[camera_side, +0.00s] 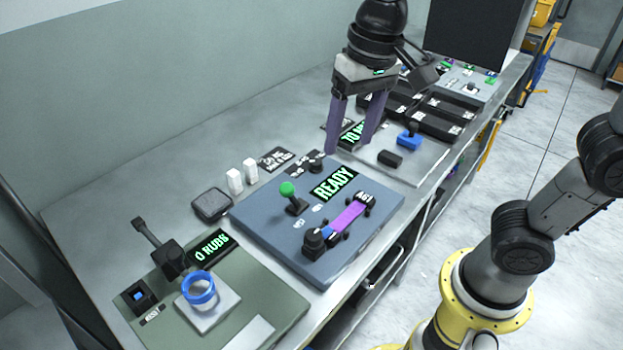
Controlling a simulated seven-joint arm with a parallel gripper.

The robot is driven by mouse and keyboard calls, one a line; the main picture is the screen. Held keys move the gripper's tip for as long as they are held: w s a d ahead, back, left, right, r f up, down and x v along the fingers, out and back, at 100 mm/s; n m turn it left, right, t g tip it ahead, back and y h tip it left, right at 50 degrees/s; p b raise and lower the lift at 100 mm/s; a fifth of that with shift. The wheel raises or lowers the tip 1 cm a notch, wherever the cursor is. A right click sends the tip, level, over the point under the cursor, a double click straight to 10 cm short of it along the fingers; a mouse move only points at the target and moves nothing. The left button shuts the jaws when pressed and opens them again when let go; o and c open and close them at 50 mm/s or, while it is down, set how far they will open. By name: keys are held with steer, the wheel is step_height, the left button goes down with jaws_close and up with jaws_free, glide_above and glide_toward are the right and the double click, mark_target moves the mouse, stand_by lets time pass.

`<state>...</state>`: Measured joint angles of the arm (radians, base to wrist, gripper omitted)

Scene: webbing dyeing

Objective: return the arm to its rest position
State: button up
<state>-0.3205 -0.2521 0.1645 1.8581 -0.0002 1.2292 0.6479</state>
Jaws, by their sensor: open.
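My gripper (352,138) hangs from the top of the side view with its two purple fingers pointing down. The fingers are apart and nothing is between them. It is above the bench, behind the blue-grey panel (265,235) and close to the tilted "TO" display (351,133). I cannot tell the exact height of the fingertips over the bench. My arm's yellow base stands on the floor at the lower right.
The panel bears a green-knobbed lever (290,193), a "READY" display (334,184) and a purple strip (349,217). A blue ring (199,288) sits on a pale block at the front left. Black trays (425,112) and a dark screen (470,32) stand farther back.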

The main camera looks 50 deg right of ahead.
steer(key=s+d+f+n+t, duration=0.3)
steer(key=s+d+f+t, duration=0.1)
steer(key=s+d, duration=0.5)
steer(key=shift+s+f+n, duration=0.3)
steer(key=shift+s+n, duration=0.1)
steer(key=shift+s, duration=0.55)
